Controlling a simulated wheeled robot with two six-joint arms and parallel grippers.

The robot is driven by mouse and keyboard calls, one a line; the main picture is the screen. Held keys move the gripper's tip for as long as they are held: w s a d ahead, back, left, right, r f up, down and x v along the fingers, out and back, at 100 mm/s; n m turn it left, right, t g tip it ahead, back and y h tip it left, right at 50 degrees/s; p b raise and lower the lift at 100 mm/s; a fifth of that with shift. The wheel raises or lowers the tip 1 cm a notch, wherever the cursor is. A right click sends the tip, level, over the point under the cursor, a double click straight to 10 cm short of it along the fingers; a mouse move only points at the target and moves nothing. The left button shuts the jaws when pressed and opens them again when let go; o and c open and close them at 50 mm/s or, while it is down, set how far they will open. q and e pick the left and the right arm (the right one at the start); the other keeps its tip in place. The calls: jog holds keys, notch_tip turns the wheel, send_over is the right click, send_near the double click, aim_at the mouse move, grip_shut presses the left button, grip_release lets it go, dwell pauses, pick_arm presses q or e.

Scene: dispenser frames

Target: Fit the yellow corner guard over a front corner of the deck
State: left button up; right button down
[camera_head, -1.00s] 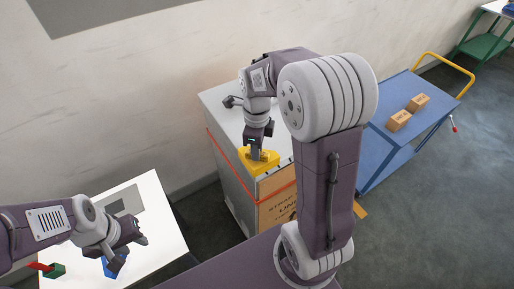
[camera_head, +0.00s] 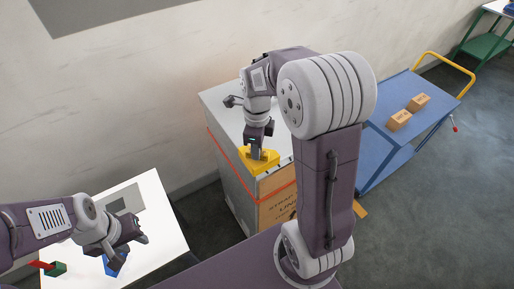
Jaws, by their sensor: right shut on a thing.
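The yellow corner guard (camera_head: 262,163) is at a near corner of the grey top deck (camera_head: 222,103) of a tall strapped box stack. My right gripper (camera_head: 257,155) is shut on the guard from above. The guard lies over or just above that corner; I cannot tell whether it is fully seated. My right arm hides the right part of the deck. My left gripper (camera_head: 128,252) hangs over the white table at lower left, above a blue thing; its jaws are too unclear to read.
The white table (camera_head: 165,225) holds a blue piece (camera_head: 117,266) and a green and red piece (camera_head: 56,268). An orange strap (camera_head: 232,165) runs round the stack. A blue cart (camera_head: 385,150) with two small cartons (camera_head: 399,121) stands to the right. A wall closes the back.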

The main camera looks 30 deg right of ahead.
jog(key=shift+f+b, duration=1.5)
jog(key=shift+f, duration=0.7)
jog(key=c, duration=1.2)
grip_release()
jog(key=shift+r, duration=0.1)
jog(key=shift+w+r, duration=0.1)
jog(key=shift+r, duration=0.3)
notch_tip(320, 180, up, 8)
jog(key=shift+r+b, duration=0.1)
jog(key=shift+b, duration=0.55)
